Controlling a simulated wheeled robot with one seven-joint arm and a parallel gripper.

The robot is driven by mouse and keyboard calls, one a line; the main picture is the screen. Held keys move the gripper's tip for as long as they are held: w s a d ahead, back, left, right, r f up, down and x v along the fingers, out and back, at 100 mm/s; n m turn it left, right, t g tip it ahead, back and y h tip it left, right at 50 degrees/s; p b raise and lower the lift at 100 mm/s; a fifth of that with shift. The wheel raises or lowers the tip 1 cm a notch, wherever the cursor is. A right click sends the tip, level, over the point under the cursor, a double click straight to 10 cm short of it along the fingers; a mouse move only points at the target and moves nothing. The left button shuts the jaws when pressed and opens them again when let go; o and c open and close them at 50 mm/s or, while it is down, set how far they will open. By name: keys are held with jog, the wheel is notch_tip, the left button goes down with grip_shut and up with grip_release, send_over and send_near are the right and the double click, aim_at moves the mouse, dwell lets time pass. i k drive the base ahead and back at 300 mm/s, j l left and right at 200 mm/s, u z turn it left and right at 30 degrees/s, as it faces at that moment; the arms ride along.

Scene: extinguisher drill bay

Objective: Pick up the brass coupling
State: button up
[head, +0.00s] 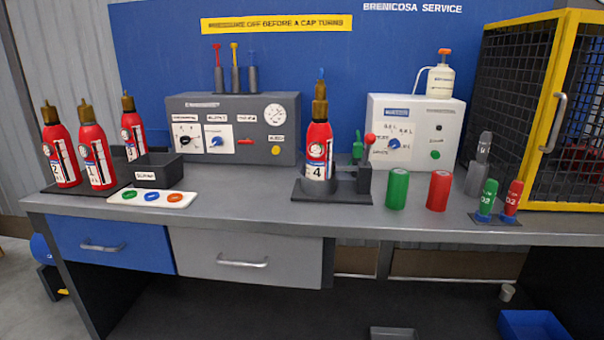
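I cannot pick out a brass coupling for certain. A small pale grey-beige cylinder (508,292) sits low under the right end of the bench, beside a blue bin; its material is too small to tell. Brass-coloured tops show on the red extinguishers, such as the one on extinguisher 4 (319,150), which stands upright in a dark fixture on the bench. My gripper is not in view.
The grey bench (260,212) spans the view above a blue drawer (110,245) and a grey drawer (245,255). Red extinguishers (96,160) stand at left. Green (397,190) and red (439,190) cylinders stand near the front edge. A yellow-framed cage (545,110) blocks the right. The blue bin (533,325) is below.

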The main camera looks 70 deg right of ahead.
aim_at(320, 89)
jog(key=l+z, duration=0.1)
jog(key=z, duration=0.55)
